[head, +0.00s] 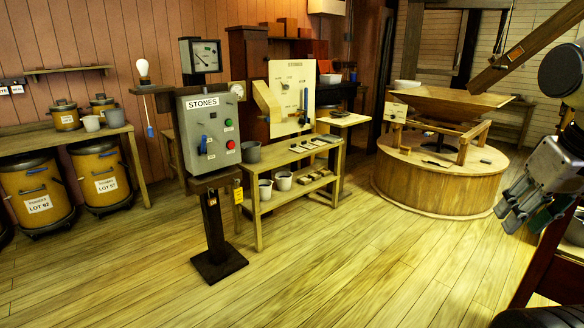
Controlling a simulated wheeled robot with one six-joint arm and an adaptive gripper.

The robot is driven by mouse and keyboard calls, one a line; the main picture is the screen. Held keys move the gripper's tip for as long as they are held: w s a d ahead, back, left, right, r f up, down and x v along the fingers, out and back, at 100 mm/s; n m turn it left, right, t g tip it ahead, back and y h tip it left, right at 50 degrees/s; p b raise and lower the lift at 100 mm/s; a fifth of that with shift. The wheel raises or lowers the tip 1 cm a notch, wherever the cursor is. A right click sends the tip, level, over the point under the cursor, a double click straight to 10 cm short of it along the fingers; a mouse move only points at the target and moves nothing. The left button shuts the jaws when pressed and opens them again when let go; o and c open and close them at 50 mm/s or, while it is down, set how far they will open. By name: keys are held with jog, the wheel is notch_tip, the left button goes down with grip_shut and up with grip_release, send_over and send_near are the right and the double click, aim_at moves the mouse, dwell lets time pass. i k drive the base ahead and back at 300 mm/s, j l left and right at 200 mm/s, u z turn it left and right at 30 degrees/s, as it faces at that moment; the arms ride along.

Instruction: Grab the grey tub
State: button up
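A dark grey tub (253,152) stands upright at the left end of the wooden workbench, just right of the control box. My gripper (507,215) hangs at the right edge of the view, pointing down and left. It is far from all the tubs, and no tub is in it. Whether its fingers are apart or closed is not clear at this angle.
The workbench (290,155) carries flat tools, with two pale tubs on its lower shelf. The STONES control box (208,130) on its post stands in front, left of the dark tub. The round millstone casing (440,185) stands right. The plank floor (340,270) between is clear.

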aim_at(251, 151)
jog(key=i, duration=1)
jog(key=i+u, duration=0.1)
jog(key=i, duration=0.95)
jog(key=i+l+u, duration=0.25)
jog(key=i+u, duration=0.2)
jog(key=i, duration=0.2)
jog(key=i+l+u, duration=0.45)
jog(key=i, duration=0.2)
jog(key=i+l+u, duration=0.5)
jog(key=l, duration=0.2)
